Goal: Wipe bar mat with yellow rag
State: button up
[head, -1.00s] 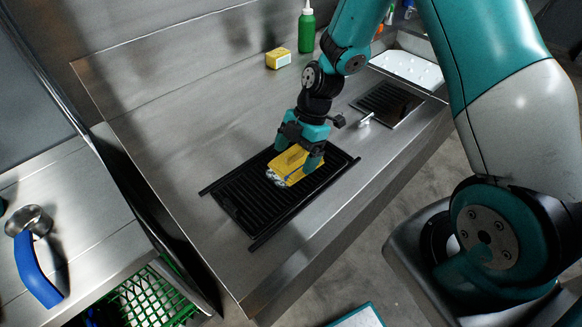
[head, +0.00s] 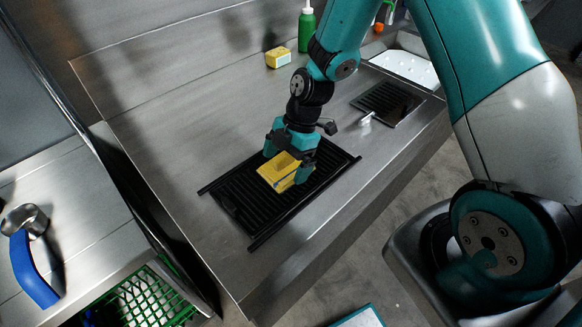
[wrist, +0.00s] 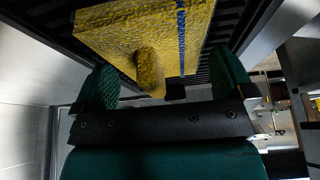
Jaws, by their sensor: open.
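The yellow rag (head: 277,176), thick and with a blue stripe, lies on the black ribbed bar mat (head: 232,203) near the mat's middle. My gripper (head: 287,161) is open at the rag's far side, with its teal fingers spread apart. In the wrist view, the rag (wrist: 120,30) shows beyond and between the two fingers of my gripper (wrist: 165,85). A raised yellow lump of the rag stands between the fingers, with clear gaps on both sides. The rag's underside is hidden.
A yellow sponge (head: 278,57) and a green bottle (head: 306,30) stand at the back of the steel counter. A small dark drain tray (head: 388,102) lies to the right. The counter left of the mat is clear.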

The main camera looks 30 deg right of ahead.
jog(key=shift+f, duration=0.3)
jog(key=shift+r, duration=0.1)
jog(key=c, duration=0.9)
jog(key=shift+o, duration=0.2)
jog(key=shift+r+p, duration=1.65)
jog(key=shift+r, duration=0.9)
